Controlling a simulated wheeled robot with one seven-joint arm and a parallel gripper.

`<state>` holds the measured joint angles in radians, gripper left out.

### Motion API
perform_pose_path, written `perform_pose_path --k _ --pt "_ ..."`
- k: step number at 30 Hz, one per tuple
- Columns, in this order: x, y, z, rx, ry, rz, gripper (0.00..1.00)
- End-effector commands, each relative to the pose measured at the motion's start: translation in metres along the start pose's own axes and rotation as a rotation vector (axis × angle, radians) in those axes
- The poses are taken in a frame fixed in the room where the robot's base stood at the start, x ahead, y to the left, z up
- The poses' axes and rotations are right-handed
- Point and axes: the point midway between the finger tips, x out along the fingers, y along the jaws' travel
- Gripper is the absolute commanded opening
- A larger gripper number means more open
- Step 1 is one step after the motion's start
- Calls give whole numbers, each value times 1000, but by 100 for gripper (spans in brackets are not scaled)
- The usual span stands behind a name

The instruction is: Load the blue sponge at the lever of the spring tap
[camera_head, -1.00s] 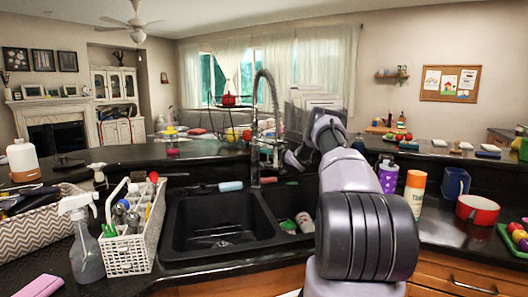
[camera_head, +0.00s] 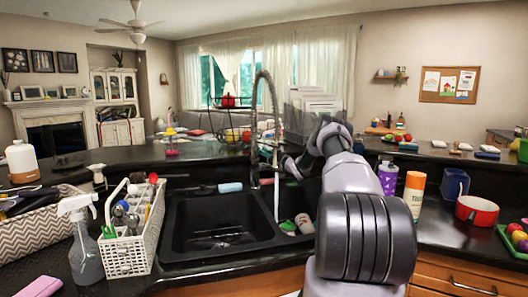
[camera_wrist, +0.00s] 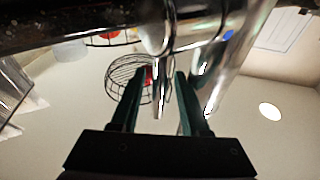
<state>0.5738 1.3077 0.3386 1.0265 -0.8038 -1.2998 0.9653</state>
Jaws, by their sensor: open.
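The spring tap (camera_head: 256,125) rises behind the double sink in the head view, with a tall chrome coil. A light blue block (camera_head: 230,187), seemingly the sponge, lies on the back ledge left of the tap's base. My gripper (camera_head: 287,165) is just right of the tap, partly hidden by my arm and hard to make out there. In the wrist view my gripper (camera_wrist: 156,85) has two dark fingers apart with no sponge between them. Chrome tap parts (camera_wrist: 163,45) cross close in front, one tapering down between the fingers. I cannot tell whether they touch.
The sink's left basin (camera_head: 215,225) looks empty; the right one holds a green and white item (camera_head: 290,227). A white caddy (camera_head: 135,240) and spray bottle (camera_head: 83,245) stand left. A purple bottle (camera_head: 388,178), orange-white bottle (camera_head: 413,192) and red pot (camera_head: 477,211) stand right.

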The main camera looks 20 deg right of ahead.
Motion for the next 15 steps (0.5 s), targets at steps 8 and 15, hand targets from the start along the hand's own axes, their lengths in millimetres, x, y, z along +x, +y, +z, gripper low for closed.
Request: perform_pose_path --k 8,15 --pt "-39 2 -1 1 -1 4 46" --pt "-85 0 -2 1 1 1 46"
